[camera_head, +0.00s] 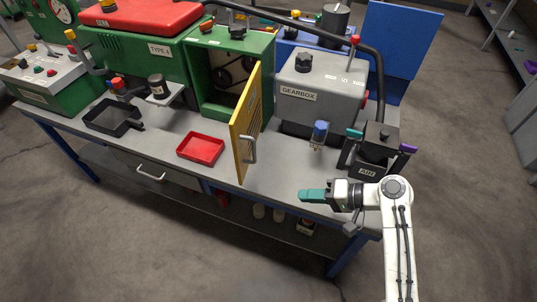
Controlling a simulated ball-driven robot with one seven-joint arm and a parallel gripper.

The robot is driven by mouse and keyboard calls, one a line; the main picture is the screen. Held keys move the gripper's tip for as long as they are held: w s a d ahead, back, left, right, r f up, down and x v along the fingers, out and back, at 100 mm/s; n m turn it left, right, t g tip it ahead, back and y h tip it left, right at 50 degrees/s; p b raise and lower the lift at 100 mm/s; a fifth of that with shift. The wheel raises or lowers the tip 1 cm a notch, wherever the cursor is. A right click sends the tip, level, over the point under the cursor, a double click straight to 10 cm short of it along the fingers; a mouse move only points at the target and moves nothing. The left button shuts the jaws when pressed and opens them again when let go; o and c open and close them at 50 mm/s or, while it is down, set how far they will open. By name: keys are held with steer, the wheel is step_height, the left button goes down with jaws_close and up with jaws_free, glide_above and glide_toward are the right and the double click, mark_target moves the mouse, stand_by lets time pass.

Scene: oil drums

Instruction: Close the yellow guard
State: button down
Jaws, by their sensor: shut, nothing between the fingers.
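The yellow guard (241,124) is a hinged door on the green housing (203,72). It stands open, swung out toward the front of the bench, and shows a grey handle (250,149) on its right-hand face. Dark pulleys show inside the housing opening behind it. My gripper (306,195) has teal fingers that point left. It is shut and empty, at the bench's front edge, right of the guard and apart from it.
A red tray (201,147) lies left of the guard. The grey gearbox (320,84), a blue-capped bottle (319,134) and a black air unit (371,155) stand to the right. Bare bench top (280,160) lies between the guard and my gripper.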

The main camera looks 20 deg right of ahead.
steer(key=w+d+r+m+t+y+b, duration=0.1)
steer(key=w+d+r+m+t+y, duration=0.15)
steer(key=w+d+r+t, duration=0.3)
steer(key=s+a+p+x, duration=0.2)
steer(key=p+x, duration=0.1)
steer(key=x, duration=1)
steer(key=shift+a+g, duration=0.3)
steer(key=shift+g, duration=0.15)
steer(key=shift+r, duration=0.15)
steer(key=shift+a+p, duration=0.1)
steer(key=shift+p, duration=0.2)
